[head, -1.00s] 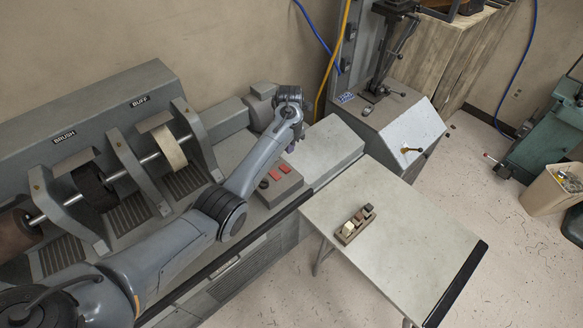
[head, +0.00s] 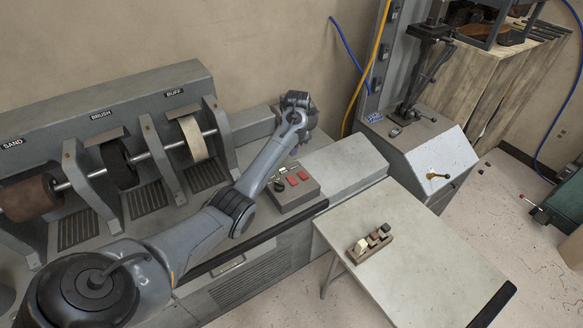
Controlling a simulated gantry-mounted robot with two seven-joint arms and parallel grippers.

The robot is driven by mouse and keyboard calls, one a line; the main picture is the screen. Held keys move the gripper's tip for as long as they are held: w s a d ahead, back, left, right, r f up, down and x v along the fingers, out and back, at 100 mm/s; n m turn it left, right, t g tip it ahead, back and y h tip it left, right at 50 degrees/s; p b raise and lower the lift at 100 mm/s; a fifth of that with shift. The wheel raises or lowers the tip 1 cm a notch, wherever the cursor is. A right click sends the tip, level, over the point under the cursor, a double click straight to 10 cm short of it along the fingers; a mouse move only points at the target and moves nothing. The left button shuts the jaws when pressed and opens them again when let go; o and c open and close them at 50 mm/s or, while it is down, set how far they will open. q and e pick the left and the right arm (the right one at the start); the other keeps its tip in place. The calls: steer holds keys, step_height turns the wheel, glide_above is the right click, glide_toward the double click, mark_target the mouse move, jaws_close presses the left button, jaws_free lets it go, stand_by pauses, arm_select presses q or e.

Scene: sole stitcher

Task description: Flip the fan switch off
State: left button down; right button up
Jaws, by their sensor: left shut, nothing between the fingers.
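A grey control box (head: 287,204) sits on the machine's bench top, right of the buffing wheel. It carries two red switches (head: 291,180) and dark round controls (head: 278,186) at its left side. No fan label is readable, so I cannot tell which control is the fan switch. My left arm reaches across the bench from the lower left. My left gripper (head: 293,152) is just behind the box, small and partly hidden by its own wrist. It is shut with nothing in it. My right gripper is not in view.
Sand, brush and buff wheels (head: 193,138) stand along the machine at left. A side table (head: 410,255) holds a small wooden block holder (head: 370,245). A grey pedestal machine with a brass lever (head: 438,176) stands at right. Yellow and blue hoses hang behind.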

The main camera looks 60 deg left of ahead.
arm_select(q)
steer(key=b, duration=0.2)
glide_toward(290, 177)
steer(key=f, duration=0.5)
steer(key=shift+s+a+f, duration=0.1)
steer(key=shift+a+f, duration=0.05)
steer(key=shift+a, duration=0.05)
steer(key=shift+a+f, duration=0.1)
steer(key=shift+f, duration=0.6)
steer(key=shift+a+f+h+b, duration=0.15)
steer(key=shift+f+h+b, duration=0.15)
steer(key=shift+b, duration=0.15)
steer(key=shift+r, duration=0.1)
steer(key=shift+d+r+p, duration=0.15)
steer(key=shift+d+p, duration=0.2)
steer(key=shift+p, duration=0.4)
steer(key=shift+d+p, duration=0.45)
steer(key=shift+p, duration=0.15)
